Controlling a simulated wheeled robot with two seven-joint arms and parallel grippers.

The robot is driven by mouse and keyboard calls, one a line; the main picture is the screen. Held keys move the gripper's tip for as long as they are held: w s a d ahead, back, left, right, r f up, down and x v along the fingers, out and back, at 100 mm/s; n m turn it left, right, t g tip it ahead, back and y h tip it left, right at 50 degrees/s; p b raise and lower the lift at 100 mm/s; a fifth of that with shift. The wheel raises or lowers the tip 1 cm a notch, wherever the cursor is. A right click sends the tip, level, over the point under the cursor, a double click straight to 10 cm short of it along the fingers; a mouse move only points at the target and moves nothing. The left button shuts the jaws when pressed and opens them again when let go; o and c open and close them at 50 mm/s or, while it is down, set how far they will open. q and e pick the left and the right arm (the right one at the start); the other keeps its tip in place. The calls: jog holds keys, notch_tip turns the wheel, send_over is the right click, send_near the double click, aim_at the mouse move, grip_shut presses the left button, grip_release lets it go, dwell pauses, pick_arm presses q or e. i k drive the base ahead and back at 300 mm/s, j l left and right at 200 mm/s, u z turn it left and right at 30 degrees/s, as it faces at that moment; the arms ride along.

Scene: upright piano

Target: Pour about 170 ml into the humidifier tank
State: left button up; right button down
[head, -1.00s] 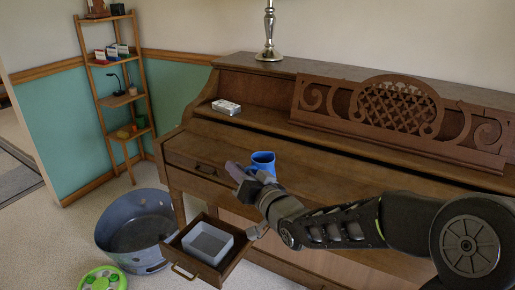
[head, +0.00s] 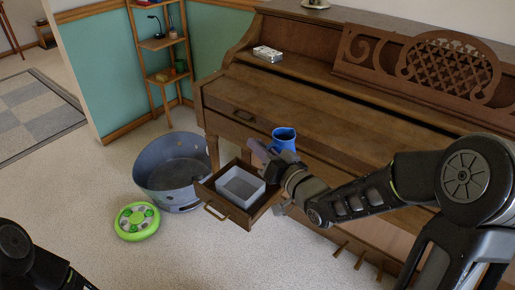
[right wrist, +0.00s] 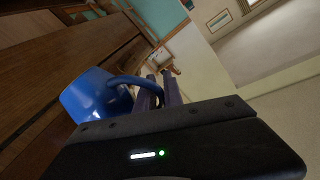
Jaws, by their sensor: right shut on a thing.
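The humidifier tank appears to be the open light grey box (head: 226,191) sitting in the pulled-out wooden drawer (head: 238,218) of the piano. Its inside looks grey; I cannot tell any water level. A blue jug (head: 285,138) is up behind and to the right of the tank, against the piano front in the head view. My right gripper (head: 264,153) is shut on the jug's handle. In the right wrist view the jug (right wrist: 88,98) shows its curved handle between the fingers (right wrist: 160,92). The jug's contents are hidden. My left gripper is out of view; only dark left arm parts show.
A large grey-blue tub (head: 165,172) stands on the floor left of the drawer, with a green round item (head: 137,221) in front. The upright piano (head: 330,95) fills the back right. A small white box (head: 267,54) lies on the piano.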

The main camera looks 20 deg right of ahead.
aim_at(240, 188)
jog(key=i+j, duration=0.1)
jog(key=j, duration=0.25)
jog(key=i+j, duration=0.1)
jog(key=j, duration=0.25)
jog(key=i+j, duration=0.1)
jog(key=j, duration=0.65)
jog(key=i, duration=0.05)
